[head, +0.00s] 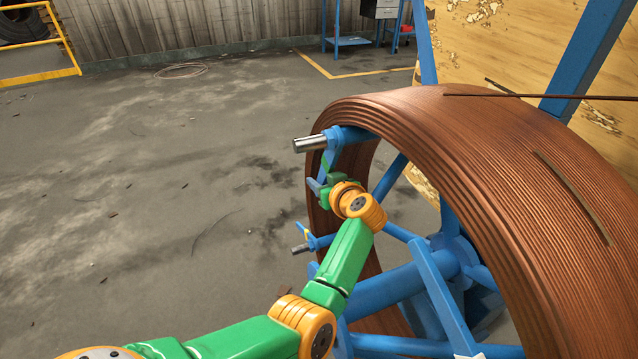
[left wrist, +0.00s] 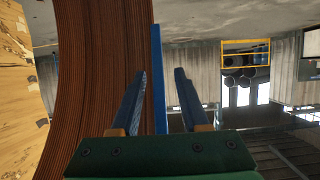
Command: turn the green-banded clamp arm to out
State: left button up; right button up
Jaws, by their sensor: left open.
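The clamp arm (head: 335,150) is a blue bar on the near rim of the wire coil, with a bare metal rod end (head: 311,143) pointing left. A green patch that looks like its band (head: 325,166) shows just above my gripper. My left gripper (head: 322,185) is at this arm, its fingers partly hidden by my wrist. In the left wrist view, the two fingers stand apart, one on each side of a blue bar (left wrist: 157,60), with a visible gap on at least the right side. Whether the left finger touches it is unclear. My right gripper is not in view.
The copper-brown coil (head: 450,125) sits on a blue spoked reel (head: 375,295) and fills the right side. A second clamp arm with a yellow band (head: 307,235) is just below my gripper.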

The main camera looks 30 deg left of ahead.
pick_arm(q)
jog(key=shift+w+a+f, duration=0.25)
jog(key=shift+w+f, duration=0.1)
jog(key=shift+w+r, duration=0.1)
jog(key=shift+s+d+r, duration=0.15)
jog(key=shift+s+r, duration=0.15)
jog(key=shift+c, duration=0.4)
grip_shut()
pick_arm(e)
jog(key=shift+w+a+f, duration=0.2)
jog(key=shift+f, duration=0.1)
pick_arm(q)
jog(key=shift+f, duration=0.1)
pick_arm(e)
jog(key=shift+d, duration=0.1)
